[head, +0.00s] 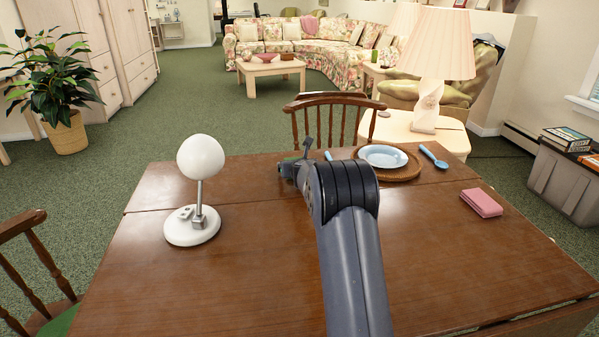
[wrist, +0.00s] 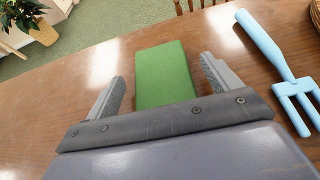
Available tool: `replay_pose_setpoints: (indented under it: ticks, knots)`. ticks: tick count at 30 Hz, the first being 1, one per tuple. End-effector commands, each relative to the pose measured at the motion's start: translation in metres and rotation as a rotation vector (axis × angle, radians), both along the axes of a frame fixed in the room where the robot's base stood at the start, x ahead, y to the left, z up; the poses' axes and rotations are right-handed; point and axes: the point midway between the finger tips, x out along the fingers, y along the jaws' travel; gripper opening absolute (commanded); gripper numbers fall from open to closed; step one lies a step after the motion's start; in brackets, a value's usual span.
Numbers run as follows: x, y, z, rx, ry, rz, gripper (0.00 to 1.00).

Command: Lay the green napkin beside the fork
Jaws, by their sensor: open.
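The green napkin (wrist: 162,72) is a folded rectangle on the wooden table. In the wrist view it lies between the two fingers of my gripper (wrist: 161,78), with bare table on both sides. Its near end is hidden behind the gripper body. My gripper is open, and I see no finger closed on the napkin. The light blue fork (wrist: 262,42) lies to the right of the right finger, apart from the napkin, its tines toward the camera. In the head view my gripper (head: 291,168) is near the table's far edge, and my arm hides part of this area.
A blue plate (head: 384,155) sits on a round woven mat (head: 410,170), with a blue spoon (head: 433,156) to its right. A pink folded napkin (head: 481,203) lies further right. A white lamp (head: 199,170) stands at left. The table's (head: 265,290) front left is clear.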

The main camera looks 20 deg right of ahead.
Motion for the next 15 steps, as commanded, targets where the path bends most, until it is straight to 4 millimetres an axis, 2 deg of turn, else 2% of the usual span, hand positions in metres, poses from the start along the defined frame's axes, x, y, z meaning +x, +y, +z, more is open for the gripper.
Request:
replay_pose_setpoints:
  ticks: [15]
  knots:
    - [-0.068,0.013,0.026,-0.001,-0.002,0.0,0.85]
